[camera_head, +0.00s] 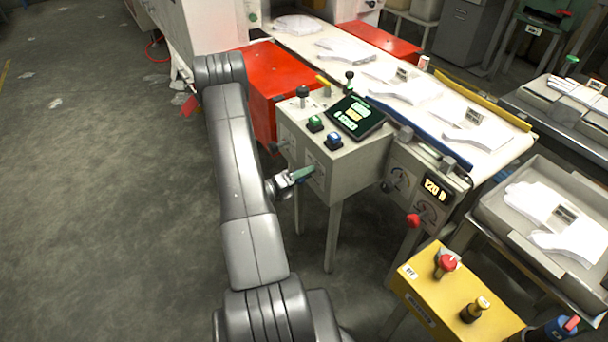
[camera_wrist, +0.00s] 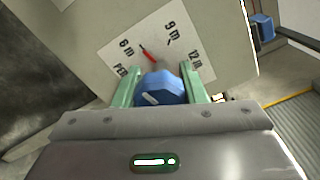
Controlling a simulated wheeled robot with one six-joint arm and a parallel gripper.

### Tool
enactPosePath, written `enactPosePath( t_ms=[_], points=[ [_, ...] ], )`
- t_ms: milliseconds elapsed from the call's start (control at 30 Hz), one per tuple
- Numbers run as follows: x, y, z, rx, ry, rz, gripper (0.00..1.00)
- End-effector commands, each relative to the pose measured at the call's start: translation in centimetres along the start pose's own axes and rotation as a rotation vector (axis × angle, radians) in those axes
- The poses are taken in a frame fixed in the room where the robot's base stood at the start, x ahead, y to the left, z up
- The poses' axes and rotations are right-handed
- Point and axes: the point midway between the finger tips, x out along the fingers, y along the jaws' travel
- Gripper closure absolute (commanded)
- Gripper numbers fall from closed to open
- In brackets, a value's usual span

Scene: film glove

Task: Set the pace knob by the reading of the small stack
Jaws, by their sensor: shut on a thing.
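In the wrist view my gripper (camera_wrist: 160,76) has its two green fingers on either side of a blue knob (camera_wrist: 163,92) and is shut on it. The knob is on a pale dial plate marked 6 m, 9 m and 12 m. Its red pointer (camera_wrist: 148,55) lies between 6 m and 9 m. In the head view my gripper (camera_head: 296,175) is at the left face of the grey console (camera_head: 355,165); the knob is hidden there. I cannot tell which thing is the small stack.
A lit display (camera_head: 435,189) reads 120 and an unclear letter, above a red knob (camera_head: 413,220). A yellow box (camera_head: 420,292) with a red-topped knob stands in front. The conveyor (camera_head: 505,150) carries white gloves. A grey tray (camera_head: 490,212) holds more. Floor at left is open.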

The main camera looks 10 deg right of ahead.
Motion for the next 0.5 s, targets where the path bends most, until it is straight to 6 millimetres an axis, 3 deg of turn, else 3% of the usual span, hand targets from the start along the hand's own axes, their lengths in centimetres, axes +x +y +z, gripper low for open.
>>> enactPosePath(
  t_ms=[33,100,133,500],
  points=[
    [-0.03,0.04,0.00,-0.002,-0.001,0.001,0.56],
    [-0.03,0.04,0.00,-0.001,-0.001,0.001,0.43],
    [-0.03,0.03,0.00,-0.001,-0.001,0.001,0.41],
    [-0.44,0.04,0.05,0.000,-0.002,0.002,0.41]
  ],
)
